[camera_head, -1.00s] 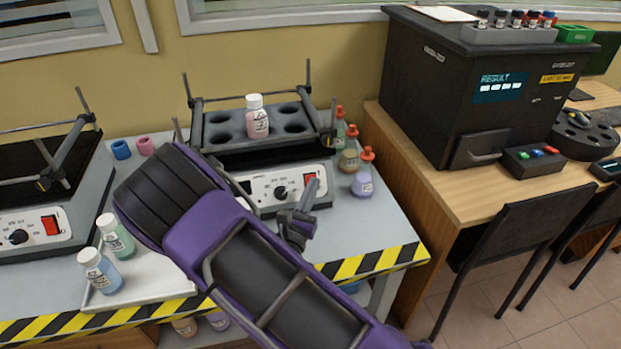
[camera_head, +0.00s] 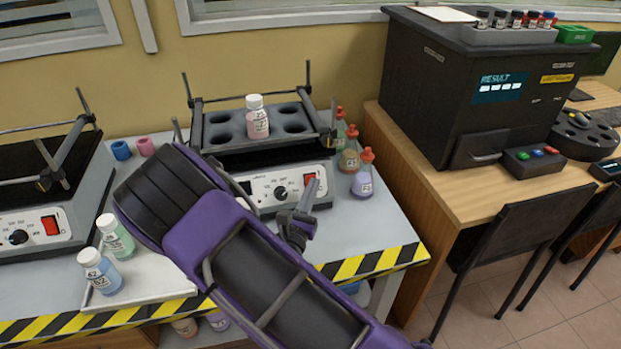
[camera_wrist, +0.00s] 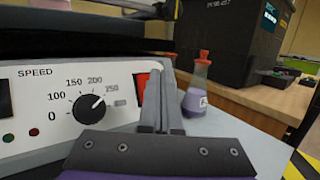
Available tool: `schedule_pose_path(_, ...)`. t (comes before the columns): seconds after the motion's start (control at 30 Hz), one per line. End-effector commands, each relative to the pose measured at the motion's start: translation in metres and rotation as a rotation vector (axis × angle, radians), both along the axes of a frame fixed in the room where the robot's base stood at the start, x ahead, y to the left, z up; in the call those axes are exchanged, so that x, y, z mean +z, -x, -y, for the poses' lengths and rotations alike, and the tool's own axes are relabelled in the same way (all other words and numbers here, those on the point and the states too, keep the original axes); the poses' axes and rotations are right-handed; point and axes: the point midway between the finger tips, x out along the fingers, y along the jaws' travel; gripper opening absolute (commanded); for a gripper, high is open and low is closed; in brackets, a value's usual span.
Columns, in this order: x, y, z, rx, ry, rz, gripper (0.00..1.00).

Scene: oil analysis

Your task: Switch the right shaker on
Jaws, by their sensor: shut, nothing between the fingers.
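The right shaker (camera_head: 262,190) stands at the back of the bench. Its white front panel carries a dark speed knob (camera_wrist: 88,107) and a red rocker switch (camera_wrist: 141,86) at the right end. A bottle with pink contents (camera_head: 257,120) stands upright in its black top tray. My gripper (camera_wrist: 160,75) is shut and empty, its fingertips at the switch and covering part of it. It also shows in the head view (camera_head: 313,186) in front of the panel. I cannot tell whether the tips touch the switch or which way the rocker is tipped.
The left shaker (camera_head: 30,228) stands at the left, with two bottles (camera_head: 100,270) in front of it. Several red-topped flasks (camera_head: 362,184) stand close to the right shaker's right side. A black analysis machine (camera_head: 470,100) sits on the wooden desk at right.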

Motion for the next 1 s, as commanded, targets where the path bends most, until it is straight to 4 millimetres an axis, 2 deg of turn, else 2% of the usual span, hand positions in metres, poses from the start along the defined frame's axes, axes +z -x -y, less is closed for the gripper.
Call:
schedule_pose_path(0.67,-0.0001,-0.0001,-0.0001,0.000,0.000,0.000,0.00)
schedule_pose_path(1.0,-0.0033,-0.0078,-0.0019,0.000,0.000,0.000,0.00)
